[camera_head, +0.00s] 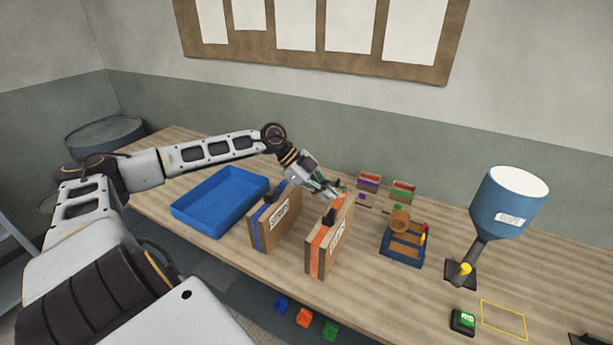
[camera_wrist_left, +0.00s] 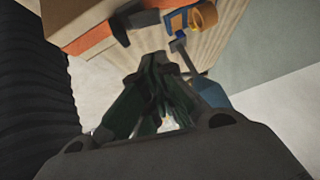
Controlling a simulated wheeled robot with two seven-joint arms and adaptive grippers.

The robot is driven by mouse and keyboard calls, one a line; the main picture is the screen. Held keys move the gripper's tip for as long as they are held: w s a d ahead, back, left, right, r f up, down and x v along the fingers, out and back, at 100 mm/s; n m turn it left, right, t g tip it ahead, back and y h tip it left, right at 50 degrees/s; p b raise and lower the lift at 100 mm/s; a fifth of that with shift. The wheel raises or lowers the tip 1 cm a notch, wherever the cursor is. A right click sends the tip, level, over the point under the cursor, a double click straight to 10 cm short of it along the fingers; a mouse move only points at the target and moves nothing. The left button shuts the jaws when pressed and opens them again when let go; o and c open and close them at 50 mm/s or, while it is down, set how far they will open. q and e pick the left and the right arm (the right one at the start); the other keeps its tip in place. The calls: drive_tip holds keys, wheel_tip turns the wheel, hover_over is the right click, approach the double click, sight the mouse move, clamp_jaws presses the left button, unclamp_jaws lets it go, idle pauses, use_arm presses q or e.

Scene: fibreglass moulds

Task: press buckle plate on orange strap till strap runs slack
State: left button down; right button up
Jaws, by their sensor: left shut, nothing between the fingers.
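A tan mould (camera_head: 340,240) with a label on its side stands on the table, and an orange strap (camera_head: 315,257) runs around it. A dark buckle (camera_head: 330,216) sits on its top edge. In the left wrist view the orange strap (camera_wrist_left: 92,40) and a dark buckle part (camera_wrist_left: 117,26) show at upper left. My left gripper (camera_head: 336,193) is above the far end of this mould, close to the buckle, its fingers shut and empty. In the wrist view its fingertips (camera_wrist_left: 162,62) appear apart from the buckle. My right gripper is not in view.
A similar mould with a blue strap (camera_head: 257,232) stands just left. A blue tray (camera_head: 215,203) lies further left. A blue stand with a tan roll (camera_head: 401,245), a blue funnel (camera_head: 500,205) and a green button (camera_head: 463,320) are to the right. Small bins (camera_head: 403,190) stand behind.

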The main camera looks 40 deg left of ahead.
use_arm(q)
drive_tip(key=shift+v, duration=1.15)
drive_tip(key=shift+s+a+r, duration=0.1)
drive_tip(key=shift+s+r, duration=0.15)
drive_tip(key=shift+r, duration=0.1)
drive_tip(key=v, duration=0.5)
drive_tip(key=shift+s, duration=0.1)
idle(0.6)
